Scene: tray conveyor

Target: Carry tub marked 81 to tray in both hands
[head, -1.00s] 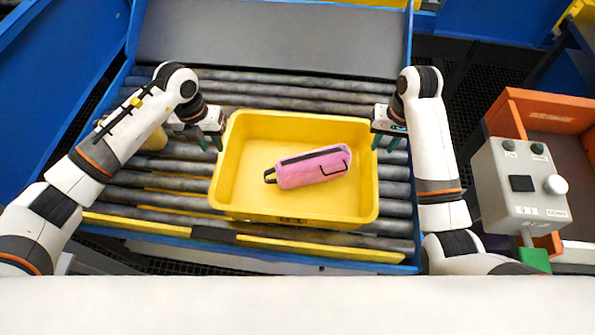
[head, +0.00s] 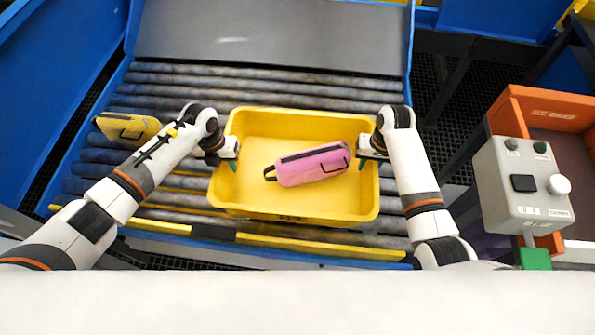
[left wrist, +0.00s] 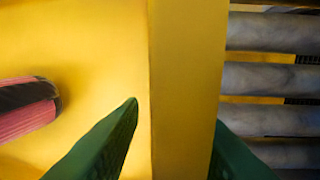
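A yellow tub (head: 245,208) stands on the rollers; a dark mark on its front is too small to read. A pink pouch with a dark zip (head: 312,166) lies in it and also shows in the left wrist view (left wrist: 25,108). My left gripper (head: 232,162) is at the tub's left wall. In the left wrist view its green fingers (left wrist: 175,120) stand apart, one inside and one outside the tub wall (left wrist: 187,70). My right gripper (head: 370,157) is at the right wall, its green fingers apart around the rim. The tub rests on the rollers. No tray is identifiable.
A yellow pouch (head: 128,127) lies on the rollers (head: 270,87) left of the tub, behind my left arm. A grey control box (head: 520,185) and an orange crate (head: 550,108) stand at the right. Bare rollers lie behind the tub.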

